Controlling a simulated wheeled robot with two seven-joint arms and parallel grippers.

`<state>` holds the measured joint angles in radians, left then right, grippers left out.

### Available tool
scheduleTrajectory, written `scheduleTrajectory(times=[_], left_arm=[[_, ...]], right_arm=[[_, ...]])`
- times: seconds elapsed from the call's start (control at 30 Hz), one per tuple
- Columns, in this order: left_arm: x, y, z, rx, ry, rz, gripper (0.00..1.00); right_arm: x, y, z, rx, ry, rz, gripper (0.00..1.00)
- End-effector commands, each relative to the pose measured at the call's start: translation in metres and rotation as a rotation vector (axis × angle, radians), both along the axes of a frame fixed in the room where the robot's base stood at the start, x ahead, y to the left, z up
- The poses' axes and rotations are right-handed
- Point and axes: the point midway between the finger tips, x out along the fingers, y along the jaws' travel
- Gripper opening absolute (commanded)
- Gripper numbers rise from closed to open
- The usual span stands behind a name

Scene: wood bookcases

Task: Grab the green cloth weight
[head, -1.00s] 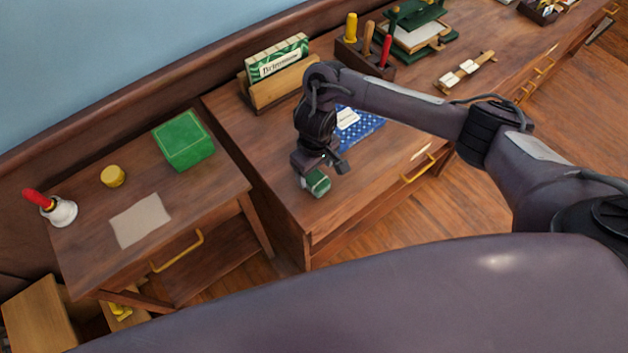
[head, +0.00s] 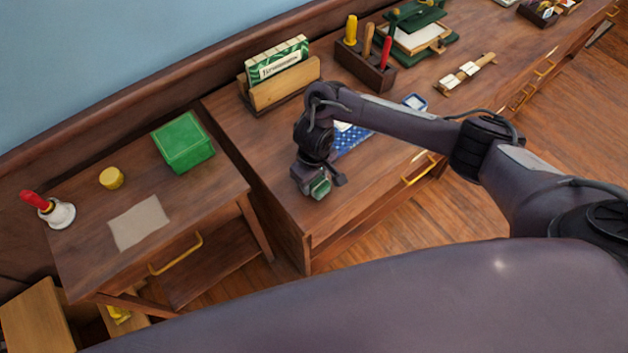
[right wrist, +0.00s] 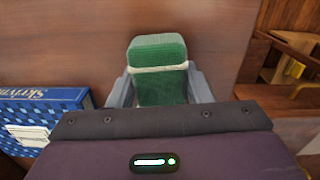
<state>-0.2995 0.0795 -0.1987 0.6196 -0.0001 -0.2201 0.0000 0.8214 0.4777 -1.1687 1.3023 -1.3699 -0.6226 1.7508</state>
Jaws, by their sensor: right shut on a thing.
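The green cloth weight (right wrist: 158,58) is a small green block with a pale band around it. In the right wrist view it sits between the two grey fingers of my right gripper (right wrist: 160,88), which is shut on it. In the head view the weight (head: 320,188) shows at the tip of my right gripper (head: 319,184), over the front left part of the desk (head: 270,190). I cannot tell whether the weight touches the desk top. My left gripper is not in view.
A blue patterned box (head: 350,138) lies close behind the gripper, partly hidden by my arm. A letter holder (head: 280,85) and a tool block (head: 365,68) stand farther back. A lower side table (head: 190,215) at left holds a green box (head: 183,145), a yellow cylinder and a bell.

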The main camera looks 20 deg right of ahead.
Motion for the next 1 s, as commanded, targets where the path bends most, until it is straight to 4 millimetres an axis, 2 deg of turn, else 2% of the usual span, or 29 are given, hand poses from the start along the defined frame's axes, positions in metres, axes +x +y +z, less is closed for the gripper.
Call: scheduleTrajectory(times=[0.37,0.57,0.63,0.7,0.83,1.0], left_arm=[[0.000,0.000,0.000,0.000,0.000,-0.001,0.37],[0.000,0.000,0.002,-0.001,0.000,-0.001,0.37],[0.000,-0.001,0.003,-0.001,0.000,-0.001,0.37],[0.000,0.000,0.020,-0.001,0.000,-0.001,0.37],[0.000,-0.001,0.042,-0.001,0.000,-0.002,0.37],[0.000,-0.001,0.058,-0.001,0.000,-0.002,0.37]], right_arm=[[0.001,0.000,0.004,0.001,-0.003,0.000,0.05],[0.001,0.001,0.022,0.003,-0.003,0.001,0.05],[0.002,0.001,0.034,0.003,-0.005,0.001,0.05],[0.003,-0.001,0.057,-0.001,-0.008,0.002,0.05],[0.004,-0.001,0.096,-0.002,-0.011,0.004,0.05],[0.003,0.000,0.142,-0.001,-0.009,0.003,0.05]])
